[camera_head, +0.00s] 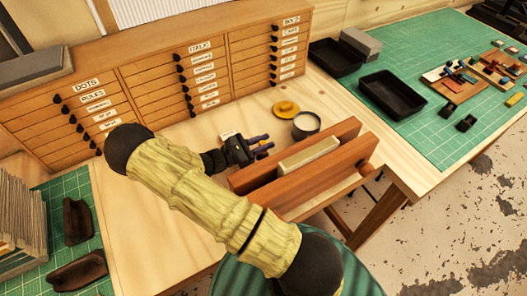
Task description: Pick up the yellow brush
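I cannot make out a clear yellow brush in the head view. A round yellow piece with a small raised middle (286,109) lies on the wooden bench, left of an open round tin (306,124). My gripper (264,147) is low over the bench, in front of the drawers and to the lower left of the yellow piece, apart from it. Its dark fingers point right. They are too small to show whether they are open or shut, or hold anything. My yellow-sleeved arm hides part of the bench.
A wooden press with upright boards (292,192) stands just right of and below my gripper. Labelled drawers (205,75) line the back. Black trays (394,95) and small blocks lie on the green mat (420,50) at right. Books (18,222) stand at left.

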